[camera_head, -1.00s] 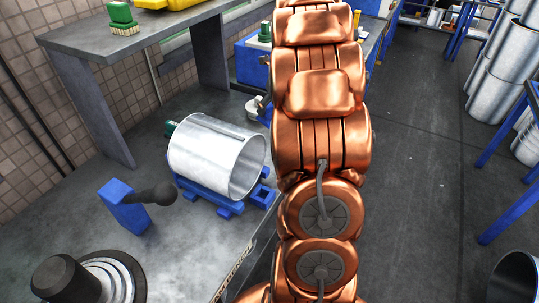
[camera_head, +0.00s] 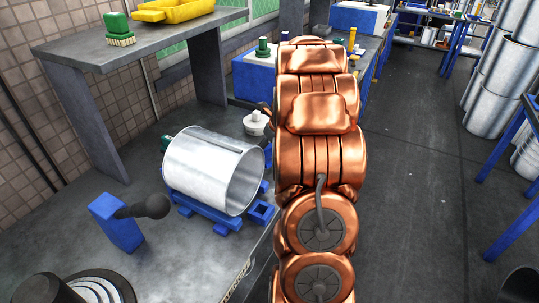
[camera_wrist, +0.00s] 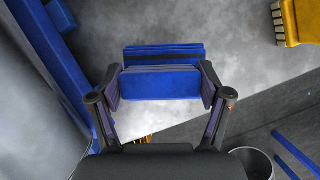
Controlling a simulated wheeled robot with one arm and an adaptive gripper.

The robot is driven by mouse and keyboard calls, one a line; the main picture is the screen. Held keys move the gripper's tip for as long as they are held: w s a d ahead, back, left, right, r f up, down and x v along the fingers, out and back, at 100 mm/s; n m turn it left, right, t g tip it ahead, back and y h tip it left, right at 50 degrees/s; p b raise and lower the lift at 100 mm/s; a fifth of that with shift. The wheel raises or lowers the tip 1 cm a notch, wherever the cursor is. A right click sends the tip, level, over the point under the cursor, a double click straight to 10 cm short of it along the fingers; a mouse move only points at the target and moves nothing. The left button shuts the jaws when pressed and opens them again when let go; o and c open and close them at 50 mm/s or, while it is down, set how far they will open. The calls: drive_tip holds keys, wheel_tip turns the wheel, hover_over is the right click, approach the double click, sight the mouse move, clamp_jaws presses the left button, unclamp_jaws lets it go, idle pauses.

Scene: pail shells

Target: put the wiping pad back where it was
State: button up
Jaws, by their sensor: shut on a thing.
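My gripper (camera_wrist: 162,88) shows in the wrist view with its two fingers closed on the sides of a blue pad (camera_wrist: 158,84) with a grey layer along its top edge. This looks like the wiping pad. It is above the grey bench top (camera_wrist: 225,75). Just beyond it is a flat blue piece (camera_wrist: 165,50), partly covered by the pad; whether the two touch I cannot tell. In the head view my arm hides the gripper and the pad.
A metal pail shell (camera_head: 205,170) lies on a blue cradle (camera_head: 215,221). Left of it stands a blue block with a black knob (camera_head: 118,222). A white knobbed piece (camera_head: 255,123) is beside my arm. A yellow brush (camera_wrist: 302,22) lies to the right in the wrist view.

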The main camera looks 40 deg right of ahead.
sight(270, 155)
drive_tip(key=shift+f+p, duration=0.35)
drive_tip(key=shift+f, duration=1.45)
drive_tip(key=shift+f, duration=0.1)
drive_tip(key=o, duration=1.1)
drive_tip(key=shift+c, duration=0.2)
drive_tip(key=b+v, duration=0.2)
drive_tip(key=v, duration=1)
drive_tip(key=shift+a, duration=0.1)
